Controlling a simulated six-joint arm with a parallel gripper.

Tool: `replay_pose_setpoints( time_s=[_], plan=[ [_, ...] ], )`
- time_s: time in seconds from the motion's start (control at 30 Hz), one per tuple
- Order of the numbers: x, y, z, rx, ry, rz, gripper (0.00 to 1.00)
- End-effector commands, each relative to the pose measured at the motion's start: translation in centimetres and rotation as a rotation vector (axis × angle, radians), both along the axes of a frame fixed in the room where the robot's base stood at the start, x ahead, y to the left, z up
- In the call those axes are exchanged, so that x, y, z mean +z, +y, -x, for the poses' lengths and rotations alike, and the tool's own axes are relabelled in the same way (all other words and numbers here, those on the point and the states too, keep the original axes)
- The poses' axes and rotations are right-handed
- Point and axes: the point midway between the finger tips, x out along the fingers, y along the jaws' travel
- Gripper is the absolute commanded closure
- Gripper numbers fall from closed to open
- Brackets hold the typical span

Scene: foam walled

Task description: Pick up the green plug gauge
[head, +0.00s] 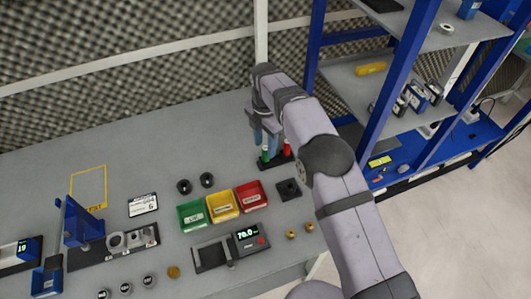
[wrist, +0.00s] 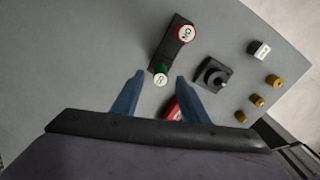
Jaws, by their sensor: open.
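The green plug gauge (head: 265,153) stands upright at the left end of a black stand, with a red plug gauge (head: 288,148) at the other end. In the wrist view, the green gauge (wrist: 161,76) shows its round labelled top, and the red gauge (wrist: 184,33) stands beyond it. My gripper (head: 265,144) is open, pointing down over the green gauge. In the wrist view, the two blue fingertips of my gripper (wrist: 159,76) lie to either side of the green gauge. I cannot tell how far the tips are above or around it.
Green (head: 193,215), yellow (head: 222,205) and red (head: 251,196) bins stand front left of the gauges. A black block with a pin (wrist: 213,76) and several brass pieces (wrist: 276,81) are nearby. A blue shelf rack (head: 392,70) stands right. Bench left of the gauges is clear.

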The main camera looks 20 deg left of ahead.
Motion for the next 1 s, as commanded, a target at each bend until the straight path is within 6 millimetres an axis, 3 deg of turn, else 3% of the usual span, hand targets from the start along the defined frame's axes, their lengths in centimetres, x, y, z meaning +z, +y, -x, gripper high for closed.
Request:
replay_pose_setpoints(
  time_s=[0.3,0.63,0.67,0.8,0.83,1.0],
  plan=[
    [-3.6,-0.2,-0.1,0.0,0.002,0.002,0.6],
    [-4.4,-0.1,-0.1,0.0,0.0,0.0,0.6],
    [-4.4,-0.1,-0.1,0.0,0.0,0.0,0.62],
    [-4.4,-0.1,-0.1,0.0,0.0,0.0,0.95],
    [-4.4,-0.1,-0.1,0.0,0.0,0.001,1.0],
    [-4.3,-0.1,-0.1,0.0,0.0,0.0,1.0]
  ],
)
